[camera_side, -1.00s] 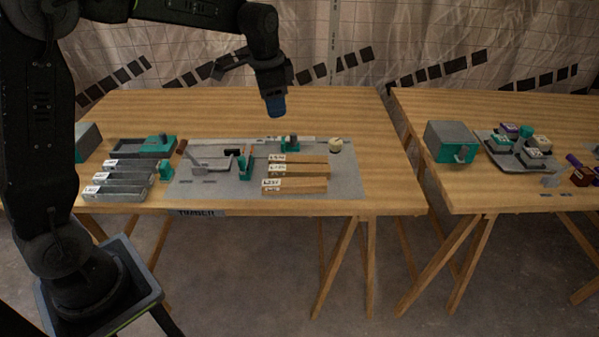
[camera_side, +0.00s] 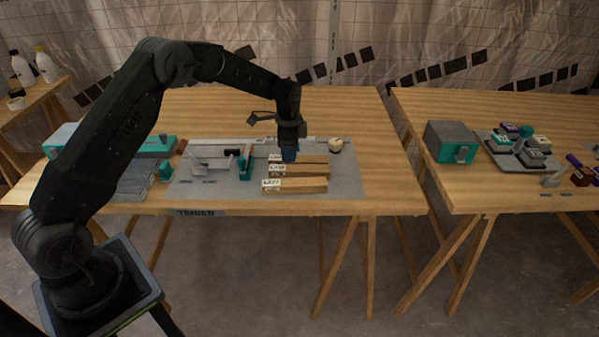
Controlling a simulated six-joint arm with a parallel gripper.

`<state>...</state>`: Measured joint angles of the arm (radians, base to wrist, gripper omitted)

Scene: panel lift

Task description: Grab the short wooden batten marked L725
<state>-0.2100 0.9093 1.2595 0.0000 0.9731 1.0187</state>
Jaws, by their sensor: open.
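Three short wooden battens lie side by side on the grey mat (camera_side: 345,185), each with a white label at its left end. The front batten (camera_side: 300,186), the middle batten (camera_side: 308,172) and the back batten (camera_side: 315,160) are all in the side view. The labels are too small to read surely, so I cannot tell which is L725. My gripper (camera_side: 289,155) points down over the left part of the back batten and hides some of it. It is open and holds nothing that I can see. I cannot tell whether its tip touches the batten.
A teal and grey tool (camera_side: 246,165) stands left of the battens. Grey bars (camera_side: 135,182) lie at the left. A second table with a grey-teal box (camera_side: 450,142) stands right, across a gap.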

